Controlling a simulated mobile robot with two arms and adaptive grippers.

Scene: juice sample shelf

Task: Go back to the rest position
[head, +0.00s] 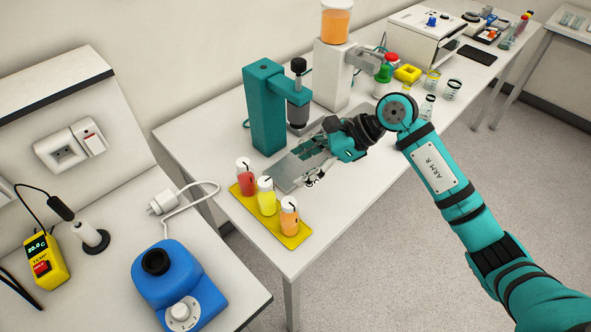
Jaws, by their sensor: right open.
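My right gripper (312,180) is open and empty. It hangs over the white table, above the front part of a grey metal plate (288,170). It is to the right of a yellow tray (292,240) and apart from it. On the tray stand three capped bottles in a row: a red one (246,180), a yellow one (266,199) and an orange one (289,219). My right arm reaches in from the lower right. My left gripper does not show.
A teal stand machine (265,110) rises behind the gripper. A white dispenser (333,75) with an orange container stands further back. Several jars and bottles, including a clear bottle (427,106), stand near my right wrist. A blue device (178,285) sits on the left bench.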

